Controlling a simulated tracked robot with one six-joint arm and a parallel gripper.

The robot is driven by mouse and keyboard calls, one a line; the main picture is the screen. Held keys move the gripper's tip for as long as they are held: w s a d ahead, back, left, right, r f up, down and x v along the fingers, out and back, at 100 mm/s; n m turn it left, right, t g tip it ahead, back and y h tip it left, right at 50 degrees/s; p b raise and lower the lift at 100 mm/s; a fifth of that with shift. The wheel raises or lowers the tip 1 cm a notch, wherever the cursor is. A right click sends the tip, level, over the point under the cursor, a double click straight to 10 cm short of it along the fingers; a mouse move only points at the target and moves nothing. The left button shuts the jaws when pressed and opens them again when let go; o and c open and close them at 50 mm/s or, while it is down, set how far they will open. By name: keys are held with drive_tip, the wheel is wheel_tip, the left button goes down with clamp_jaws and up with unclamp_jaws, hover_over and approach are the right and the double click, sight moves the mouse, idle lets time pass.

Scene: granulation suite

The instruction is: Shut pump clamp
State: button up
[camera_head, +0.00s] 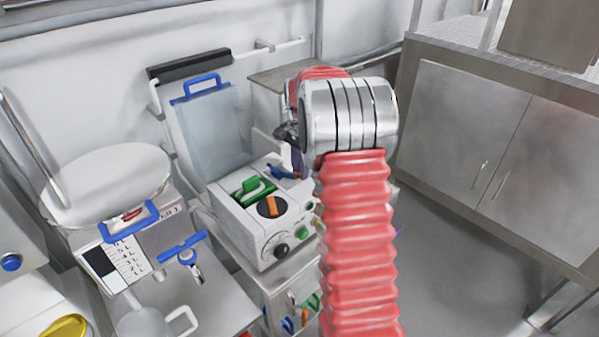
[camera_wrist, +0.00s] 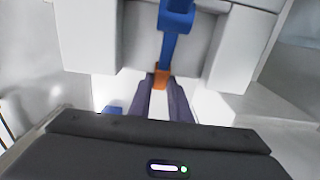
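The pump (camera_head: 262,225) is a white box with a green handle and a dark dial with an orange pointer on top. A blue clamp lever (camera_head: 282,173) shows at its back right, partly hidden by my arm. In the wrist view the blue lever (camera_wrist: 168,45) stands raised between two white blocks and ends in an orange tip (camera_wrist: 161,77). My gripper (camera_wrist: 160,82) has its two dark fingers apart, with the orange tip at or just beyond the gap between their ends. I cannot tell whether they touch it. The head view mostly hides my gripper behind the arm.
A steel cabinet (camera_head: 460,135) stands at the right. At the left are a round metal vessel (camera_head: 110,180) and a blue-handled valve (camera_head: 185,250). A translucent container with a blue handle (camera_head: 205,115) is behind the pump. Open floor shows at the lower right.

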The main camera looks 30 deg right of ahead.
clamp_jaws()
drive_tip(key=shift+a, duration=0.15)
